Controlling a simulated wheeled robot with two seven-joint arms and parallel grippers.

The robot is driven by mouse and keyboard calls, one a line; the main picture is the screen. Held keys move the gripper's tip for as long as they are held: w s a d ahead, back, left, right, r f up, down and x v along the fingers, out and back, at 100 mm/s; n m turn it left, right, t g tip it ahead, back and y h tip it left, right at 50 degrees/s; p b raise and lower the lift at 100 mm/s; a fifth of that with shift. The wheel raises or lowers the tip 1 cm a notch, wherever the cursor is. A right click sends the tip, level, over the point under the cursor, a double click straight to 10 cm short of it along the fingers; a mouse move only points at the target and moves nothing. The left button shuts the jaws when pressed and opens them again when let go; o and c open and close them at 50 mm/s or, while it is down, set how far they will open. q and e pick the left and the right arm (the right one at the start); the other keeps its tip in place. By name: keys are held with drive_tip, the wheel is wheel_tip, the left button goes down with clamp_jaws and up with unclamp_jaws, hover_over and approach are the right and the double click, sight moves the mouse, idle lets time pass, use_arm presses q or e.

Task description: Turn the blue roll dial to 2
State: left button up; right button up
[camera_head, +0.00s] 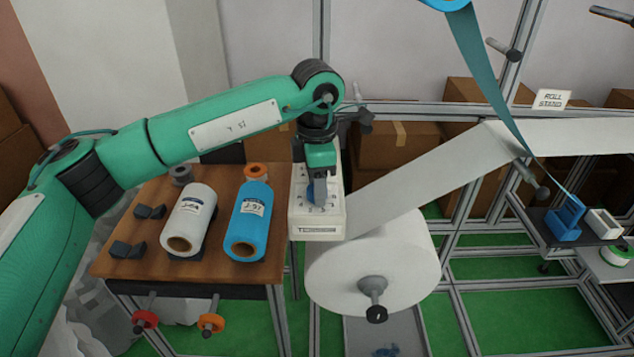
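A white dial box (318,230) with small marks on its top face stands at the right end of the wooden table, beside the big white roll. The dial's pointer and the numbers are too small and too covered to read. My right gripper is not in view.
A white roll (190,217) and a blue roll (249,222) lie on the wooden table (150,245), left of the box. A big white roll (375,262) hangs on the metal frame, its web running up right. A "ROLL STAND" sign (552,100) stands behind.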

use_arm(q)
drive_tip(key=shift+o, duration=0.5)
drive_tip(key=shift+r, duration=0.3)
wheel_tip(320, 180, up, 13)
drive_tip(key=b, duration=0.1)
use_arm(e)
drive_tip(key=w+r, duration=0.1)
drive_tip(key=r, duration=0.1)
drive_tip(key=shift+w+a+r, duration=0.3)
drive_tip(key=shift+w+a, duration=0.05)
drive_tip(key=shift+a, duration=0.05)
use_arm(q)
drive_tip(key=shift+r, duration=0.1)
